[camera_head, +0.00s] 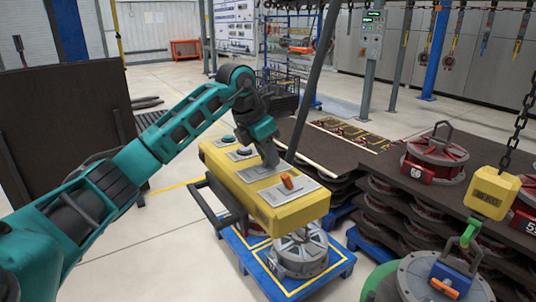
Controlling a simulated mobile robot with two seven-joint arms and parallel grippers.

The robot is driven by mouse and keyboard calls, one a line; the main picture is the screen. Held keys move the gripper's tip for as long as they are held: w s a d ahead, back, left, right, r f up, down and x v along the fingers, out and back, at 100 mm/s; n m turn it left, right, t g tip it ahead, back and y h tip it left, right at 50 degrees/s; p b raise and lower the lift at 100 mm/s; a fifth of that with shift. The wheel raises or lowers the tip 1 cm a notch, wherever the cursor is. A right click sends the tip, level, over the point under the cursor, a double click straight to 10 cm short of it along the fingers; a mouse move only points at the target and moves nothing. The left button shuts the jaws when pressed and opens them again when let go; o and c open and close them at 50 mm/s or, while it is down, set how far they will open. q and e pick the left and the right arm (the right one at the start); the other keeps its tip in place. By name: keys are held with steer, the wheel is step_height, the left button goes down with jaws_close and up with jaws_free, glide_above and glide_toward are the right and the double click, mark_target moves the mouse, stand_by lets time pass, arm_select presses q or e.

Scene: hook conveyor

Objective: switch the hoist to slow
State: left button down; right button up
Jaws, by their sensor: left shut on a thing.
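A yellow control box (270,217) stands in the middle of the view, with several grey plates along its sloping top. A green button (228,139) sits at the far end and an orange knob (287,182) at the near end. My left gripper (271,161) points down at the plate between them and is shut on a small control there, which its fingers hide. I cannot read the markings or tell which way that control is turned. The yellow hoist block (493,190) hangs from a chain at the right, with a green hook below. My right gripper is not in view.
Below the box, a grey round part (300,252) sits on a blue pallet (340,266). Dark stacked sheets carry a red round part (440,152) at the right. A dark slanting post (315,75) rises behind the box. Floor left of the box is clear.

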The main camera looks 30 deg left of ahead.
mark_target(265, 161)
arm_select(q)
steer(key=shift+f, duration=0.1)
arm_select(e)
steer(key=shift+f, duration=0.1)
